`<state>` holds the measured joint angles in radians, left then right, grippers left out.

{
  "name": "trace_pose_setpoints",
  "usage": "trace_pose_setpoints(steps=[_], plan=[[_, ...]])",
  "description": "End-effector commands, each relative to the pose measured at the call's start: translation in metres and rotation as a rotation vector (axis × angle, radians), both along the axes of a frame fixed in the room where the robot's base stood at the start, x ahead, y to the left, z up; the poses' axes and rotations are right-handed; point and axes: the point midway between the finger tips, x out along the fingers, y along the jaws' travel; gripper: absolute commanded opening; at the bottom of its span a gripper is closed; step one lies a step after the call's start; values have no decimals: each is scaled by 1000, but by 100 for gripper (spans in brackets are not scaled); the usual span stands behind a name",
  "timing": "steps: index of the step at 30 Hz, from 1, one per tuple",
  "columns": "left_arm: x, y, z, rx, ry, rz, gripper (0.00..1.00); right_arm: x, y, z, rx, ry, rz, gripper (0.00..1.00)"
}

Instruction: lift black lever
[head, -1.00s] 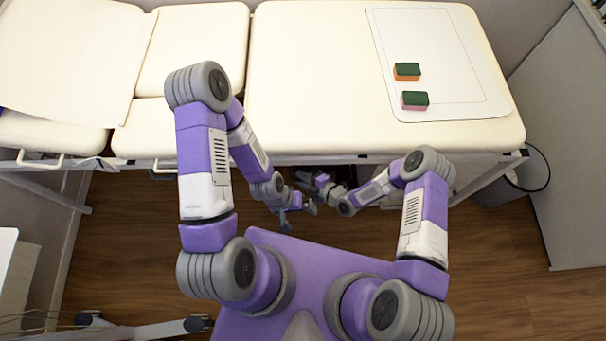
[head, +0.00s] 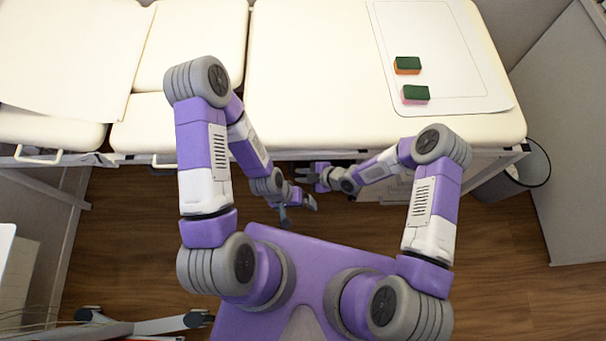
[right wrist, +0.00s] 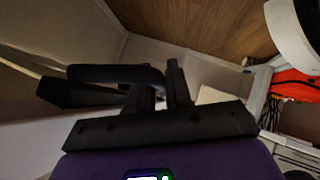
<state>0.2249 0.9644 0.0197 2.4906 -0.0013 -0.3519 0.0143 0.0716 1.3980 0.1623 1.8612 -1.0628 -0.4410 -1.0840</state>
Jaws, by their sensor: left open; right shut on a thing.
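The black lever (right wrist: 115,74) shows in the right wrist view as a dark rounded bar, between and partly beside the dark fingers. My right gripper (right wrist: 150,85) is shut on it; the dark parts blend, so the exact contact is hard to see. In the head view my right gripper (head: 303,175) points left, at the front edge of the bed. The lever cannot be made out there. My left gripper (head: 299,207) is open and empty, just below the right one, clear of the bed edge.
The cream padded bed (head: 320,80) overhangs the area beyond my grippers. Two sponges (head: 408,65) (head: 415,95) lie on a white board (head: 470,90) on it. A waste bin (head: 515,175) stands at the right. The wooden floor is clear to the right of my base.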

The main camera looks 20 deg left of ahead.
Motion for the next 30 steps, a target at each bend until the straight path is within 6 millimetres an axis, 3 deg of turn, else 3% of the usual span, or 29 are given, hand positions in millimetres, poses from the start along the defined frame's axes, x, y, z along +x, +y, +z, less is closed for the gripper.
trace_pose_setpoints(steps=[7, 8, 12, 22, 30], plan=[[0, 0, 0, 0, 0, 0, 100, 0, -1, 0, 0, -1, -1, 0], [0, 0, 0, 0, 0, 0, 100, 0, -1, 0, 0, -1, -1, 20], [0, 0, 0, 0, 0, 0, 100, 0, 0, 0, 1, -1, -1, 38], [0, 0, 2, 0, 0, 0, 100, 0, -4, 4, 0, -1, 0, 38], [0, 0, 17, 0, 0, 0, 100, -5, -38, 33, -1, -1, -3, 38]])
